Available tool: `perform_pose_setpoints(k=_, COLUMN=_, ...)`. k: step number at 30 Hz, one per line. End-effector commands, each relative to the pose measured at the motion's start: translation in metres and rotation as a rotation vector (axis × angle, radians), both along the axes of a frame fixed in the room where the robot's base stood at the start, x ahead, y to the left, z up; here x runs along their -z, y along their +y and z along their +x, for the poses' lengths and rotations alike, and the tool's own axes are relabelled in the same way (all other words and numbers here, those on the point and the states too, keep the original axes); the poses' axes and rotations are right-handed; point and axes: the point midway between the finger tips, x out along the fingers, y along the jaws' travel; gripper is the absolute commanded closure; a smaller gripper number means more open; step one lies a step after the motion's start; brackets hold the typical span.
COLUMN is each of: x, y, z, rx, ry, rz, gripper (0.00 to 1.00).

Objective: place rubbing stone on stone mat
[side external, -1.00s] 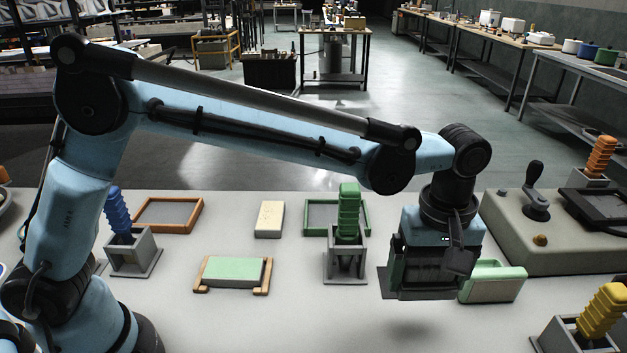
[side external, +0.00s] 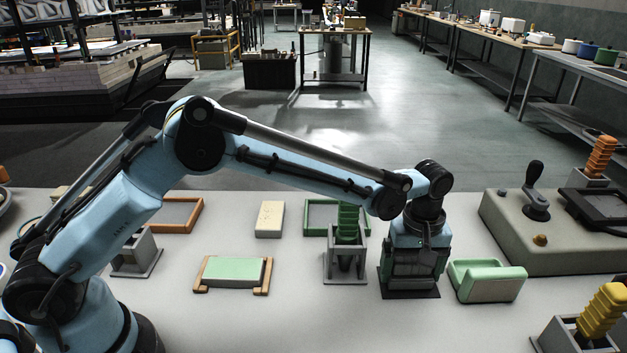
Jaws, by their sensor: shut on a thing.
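My gripper (side external: 412,276) is low at the right of the middle of the table, pointing down over a dark flat mat, the stone mat (side external: 434,293). It is shut on a dark block, which I take to be the rubbing stone (side external: 410,284). The block is mostly hidden by the gripper and hard to tell from it. It is at or just above the mat; I cannot tell whether it touches. The mat's edges show around the gripper's lower end.
A grey holder with a green ribbed handle (side external: 347,225) stands close on the left. Further left are a green slab on wooden rails (side external: 233,270) and a cream block (side external: 270,219).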

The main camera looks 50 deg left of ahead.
Motion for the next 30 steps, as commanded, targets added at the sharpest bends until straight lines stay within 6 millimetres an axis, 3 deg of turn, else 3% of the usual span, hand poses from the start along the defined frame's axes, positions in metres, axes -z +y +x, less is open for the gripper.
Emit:
perform_pose_setpoints(k=11, x=0.004, y=0.000, z=0.000, rx=0.000, ry=0.000, rz=0.000, gripper=0.34)
perform_pose_setpoints(k=12, x=0.004, y=0.000, z=0.000, rx=0.000, ry=0.000, rz=0.000, gripper=0.07)
perform_pose_setpoints(k=14, x=0.004, y=0.000, z=0.000, rx=0.000, ry=0.000, rz=0.000, gripper=0.00)
perform_pose_setpoints(k=23, x=-0.001, y=0.000, z=0.000, rx=0.000, ry=0.000, rz=0.000, gripper=0.00)
perform_pose_setpoints(k=30, x=-0.038, y=0.000, z=0.000, rx=0.000, ry=0.000, rz=0.000, gripper=0.00)
